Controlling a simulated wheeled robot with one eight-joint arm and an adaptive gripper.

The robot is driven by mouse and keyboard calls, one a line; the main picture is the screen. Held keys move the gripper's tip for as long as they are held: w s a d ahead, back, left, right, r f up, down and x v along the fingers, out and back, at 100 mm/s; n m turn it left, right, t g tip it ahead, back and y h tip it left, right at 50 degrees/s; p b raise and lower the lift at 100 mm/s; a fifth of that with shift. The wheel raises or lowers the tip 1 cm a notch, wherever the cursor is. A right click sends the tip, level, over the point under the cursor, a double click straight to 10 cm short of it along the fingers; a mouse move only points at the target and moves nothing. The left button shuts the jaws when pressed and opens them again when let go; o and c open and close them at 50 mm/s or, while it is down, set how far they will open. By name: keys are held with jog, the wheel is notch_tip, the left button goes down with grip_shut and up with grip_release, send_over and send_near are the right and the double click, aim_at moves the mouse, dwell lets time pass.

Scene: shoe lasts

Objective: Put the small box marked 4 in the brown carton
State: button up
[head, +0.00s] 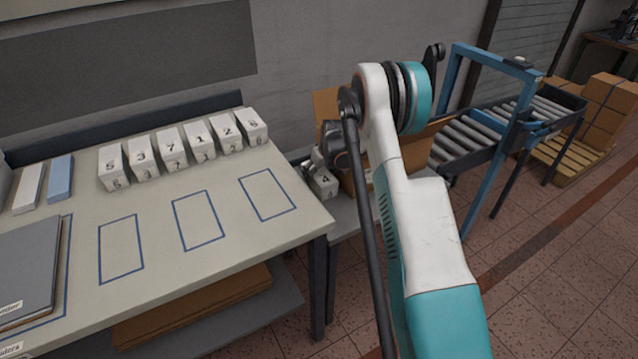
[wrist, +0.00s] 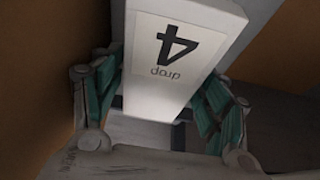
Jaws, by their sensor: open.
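The small white box marked 4 (head: 323,183) is low beside the brown carton (head: 354,183), just past the right end of the bench. In the wrist view its face with the 4 and the word "drop" (wrist: 178,60) shows upside down. My gripper (wrist: 160,105) is open, with one teal-padded finger on each side of the box. In the head view my gripper (head: 314,168) is small and partly hidden at the box. I cannot tell whether the fingers touch it. My arm hides much of the carton, whose flaps stand open.
More numbered white boxes (head: 185,148) stand in a row on the bench (head: 165,270), behind blue outlined rectangles. A roller conveyor with a blue frame (head: 468,148) stands right of the carton. Brown surfaces flank the box in the wrist view.

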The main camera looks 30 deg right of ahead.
jog(key=shift+r, duration=0.1)
jog(key=shift+c, duration=0.3)
jog(key=c, duration=1)
